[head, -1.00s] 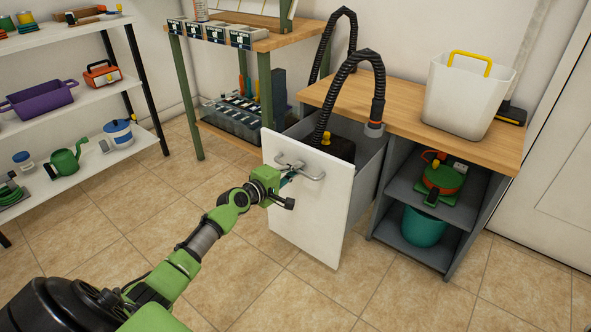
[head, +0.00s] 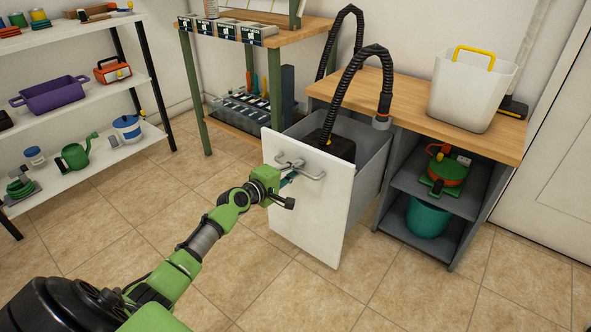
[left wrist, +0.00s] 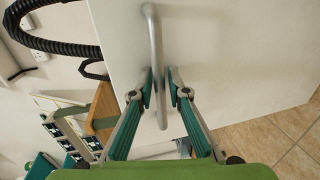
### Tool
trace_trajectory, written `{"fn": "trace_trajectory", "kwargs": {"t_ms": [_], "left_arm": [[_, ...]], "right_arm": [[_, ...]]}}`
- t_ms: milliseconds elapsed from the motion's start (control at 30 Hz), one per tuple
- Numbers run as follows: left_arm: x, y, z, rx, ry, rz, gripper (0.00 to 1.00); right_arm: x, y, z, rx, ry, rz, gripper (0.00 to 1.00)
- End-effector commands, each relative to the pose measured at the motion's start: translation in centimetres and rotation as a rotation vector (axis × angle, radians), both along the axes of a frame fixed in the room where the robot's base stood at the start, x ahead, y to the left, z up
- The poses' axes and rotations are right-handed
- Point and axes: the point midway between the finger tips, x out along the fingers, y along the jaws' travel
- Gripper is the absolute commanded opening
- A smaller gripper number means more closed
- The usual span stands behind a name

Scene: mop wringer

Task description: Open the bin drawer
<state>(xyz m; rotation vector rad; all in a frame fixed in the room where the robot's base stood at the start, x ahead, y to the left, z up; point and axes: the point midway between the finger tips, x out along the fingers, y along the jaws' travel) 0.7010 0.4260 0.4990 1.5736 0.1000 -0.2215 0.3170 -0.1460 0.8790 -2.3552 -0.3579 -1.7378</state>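The bin drawer, with a white front panel (head: 322,215) and grey sides, stands well out from the grey cabinet (head: 462,215). A dark bin (head: 338,147) shows inside it. A silver bar handle (head: 312,176) sits near the top of the front panel. My left gripper (head: 287,178) is at the handle. In the left wrist view, its fingertips (left wrist: 162,84) lie close on both sides of the handle bar (left wrist: 155,40) and appear shut on it. My right gripper is in neither view.
A white bucket with a yellow handle (head: 470,95) stands on the wooden worktop (head: 405,105). A black hose (head: 345,85) arches over the drawer. A workbench (head: 275,32) stands behind on the left, and white shelves (head: 100,88) farther left. The floor in front is clear.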

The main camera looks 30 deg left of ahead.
Motion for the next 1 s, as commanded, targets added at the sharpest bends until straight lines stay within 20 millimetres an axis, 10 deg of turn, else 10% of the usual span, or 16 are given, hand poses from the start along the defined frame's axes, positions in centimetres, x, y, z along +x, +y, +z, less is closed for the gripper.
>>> {"fn": "trace_trajectory", "kwargs": {"t_ms": [1000], "left_arm": [[-11.7,0.9,2.4,0.001,0.001,0.0,0.16]], "right_arm": [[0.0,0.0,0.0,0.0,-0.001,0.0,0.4]]}}
